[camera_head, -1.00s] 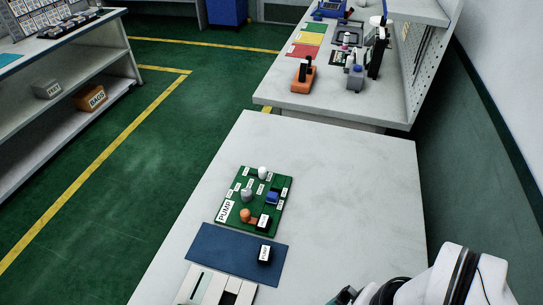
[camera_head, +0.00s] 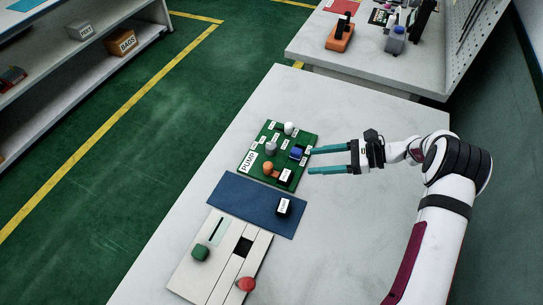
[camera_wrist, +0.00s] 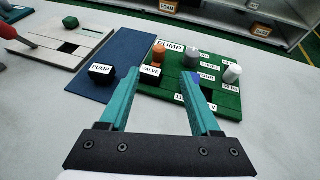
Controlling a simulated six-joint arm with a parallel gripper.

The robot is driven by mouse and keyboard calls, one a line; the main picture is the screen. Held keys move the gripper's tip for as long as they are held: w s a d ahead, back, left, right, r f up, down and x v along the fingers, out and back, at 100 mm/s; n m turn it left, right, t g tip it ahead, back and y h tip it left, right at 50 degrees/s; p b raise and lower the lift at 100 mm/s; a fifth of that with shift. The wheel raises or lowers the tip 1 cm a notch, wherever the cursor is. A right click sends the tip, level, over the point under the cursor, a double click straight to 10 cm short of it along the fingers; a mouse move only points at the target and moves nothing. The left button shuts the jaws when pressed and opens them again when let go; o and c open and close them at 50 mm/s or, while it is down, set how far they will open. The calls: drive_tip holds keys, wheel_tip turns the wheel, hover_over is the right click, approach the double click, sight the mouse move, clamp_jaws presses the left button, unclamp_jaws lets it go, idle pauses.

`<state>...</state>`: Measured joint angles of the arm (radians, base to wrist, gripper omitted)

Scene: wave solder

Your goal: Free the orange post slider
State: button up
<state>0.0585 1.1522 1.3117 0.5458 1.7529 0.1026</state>
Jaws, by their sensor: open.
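The orange post (camera_head: 268,167) stands on the near edge of the green PUMP board (camera_head: 254,151). In the wrist view the orange post (camera_wrist: 158,56) rises just behind a black block labelled VALVE (camera_wrist: 150,74). That block (camera_head: 286,176) sits beside the post at the board's near right corner. A grey post (camera_head: 271,147), a blue piece (camera_head: 297,153) and a white post (camera_head: 289,128) are also on the board. My gripper (camera_head: 310,161) is open and empty, to the right of the board. In the wrist view its teal fingers (camera_wrist: 160,76) point toward the board.
A black PUMP block (camera_head: 284,207) lies on the blue mat (camera_head: 238,199). Nearer is a pale slotted panel (camera_head: 195,270) with a green knob (camera_head: 200,252) and a red knob (camera_head: 246,284). The table right of the board is clear apart from my arm.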

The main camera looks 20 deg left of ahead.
sight(268, 165)
drive_tip(key=x, duration=1.4)
drive_tip(key=shift+s+a+f, duration=0.1)
drive_tip(key=shift+a+f, duration=0.1)
clamp_jaws()
idle(0.6)
